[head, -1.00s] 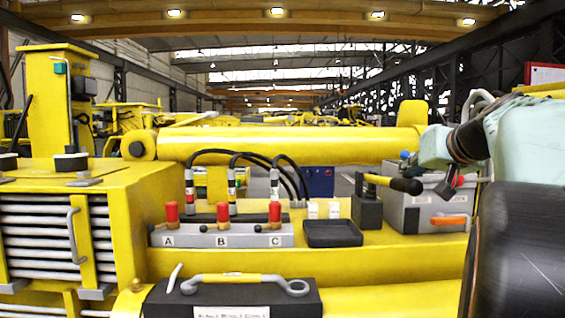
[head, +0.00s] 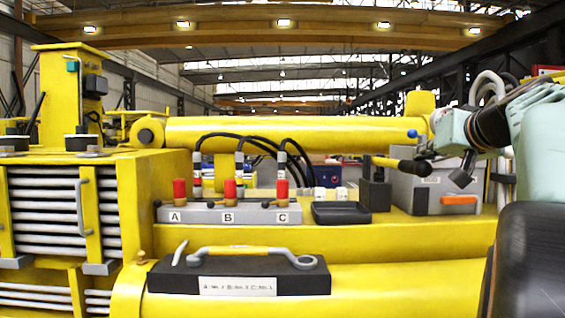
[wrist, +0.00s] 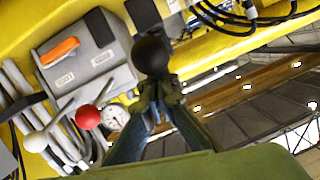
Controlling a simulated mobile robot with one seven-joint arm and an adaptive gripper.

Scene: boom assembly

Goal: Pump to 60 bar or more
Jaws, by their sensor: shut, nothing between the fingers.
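The hand pump is a black block (head: 375,192) on the yellow deck. Its lever has a brass rod and a black grip (head: 412,166) pointing right. In the wrist view the grip shows end-on as a black ball (wrist: 151,54). My gripper (head: 462,180) is just right of the grip in the head view. In the wrist view my gripper (wrist: 160,92) is shut and empty, its tips close to the grip; I cannot tell whether they touch. A round white gauge (wrist: 115,117) shows beside it, its reading too small to make out.
A grey box (head: 433,188) with an orange handle stands right of the pump. A red ball knob (wrist: 88,117) and a white ball knob (wrist: 36,141) are near the gauge. A black tray (head: 341,212) and a valve bank (head: 228,215) with red-topped levers lie left.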

